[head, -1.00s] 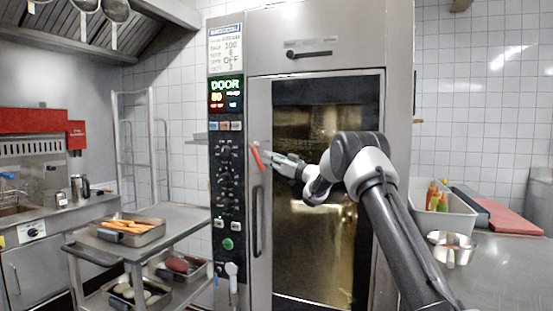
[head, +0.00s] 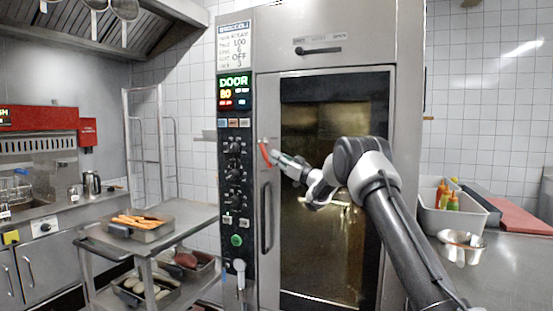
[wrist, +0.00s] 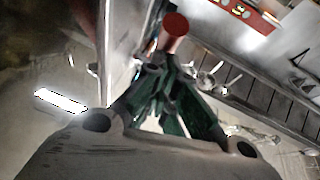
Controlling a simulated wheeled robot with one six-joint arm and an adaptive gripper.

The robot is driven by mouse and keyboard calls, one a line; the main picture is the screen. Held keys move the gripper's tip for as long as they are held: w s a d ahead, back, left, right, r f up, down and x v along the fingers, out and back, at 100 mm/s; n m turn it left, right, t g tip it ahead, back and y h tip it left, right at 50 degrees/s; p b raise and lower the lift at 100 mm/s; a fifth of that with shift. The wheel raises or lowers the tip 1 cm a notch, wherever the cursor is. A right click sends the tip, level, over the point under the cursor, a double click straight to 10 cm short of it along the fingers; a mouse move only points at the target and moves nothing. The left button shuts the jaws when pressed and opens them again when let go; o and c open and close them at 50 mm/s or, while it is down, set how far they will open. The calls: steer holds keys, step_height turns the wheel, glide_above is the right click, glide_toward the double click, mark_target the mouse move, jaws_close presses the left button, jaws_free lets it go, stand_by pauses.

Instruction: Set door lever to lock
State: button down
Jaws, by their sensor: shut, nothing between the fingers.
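The oven's door lever (head: 265,153) is a short red bar on the left edge of the tall steel oven's door (head: 335,190). It stands nearly upright, with its top leaning slightly left. My gripper (head: 274,156) is at the lever's right side, very close to it; I cannot tell whether they touch. In the wrist view the lever's round red end (wrist: 175,26) shows just beyond my shut green-and-dark fingers (wrist: 160,68). Nothing is between the fingers. The door looks shut against its frame.
A vertical door handle (head: 267,217) is below the lever, beside the control panel (head: 235,160). A steel trolley (head: 100,238) with food trays stands at the left. A counter (head: 510,270) with a bottle bin (head: 432,212) and a metal pan (head: 460,243) is at the right.

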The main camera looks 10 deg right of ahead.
mark_target(268, 163)
steer(key=shift+w+a+f+m+t+y, duration=0.25)
steer(key=shift+w+a+f+t+y, duration=0.3)
steer(key=shift+a+f+t, duration=0.15)
steer(key=shift+w+a+f+m+t+y, duration=0.25)
steer(key=shift+w+a+f+t+y, duration=0.2)
steer(key=shift+a+f+t+y, duration=0.25)
steer(key=shift+d, duration=0.1)
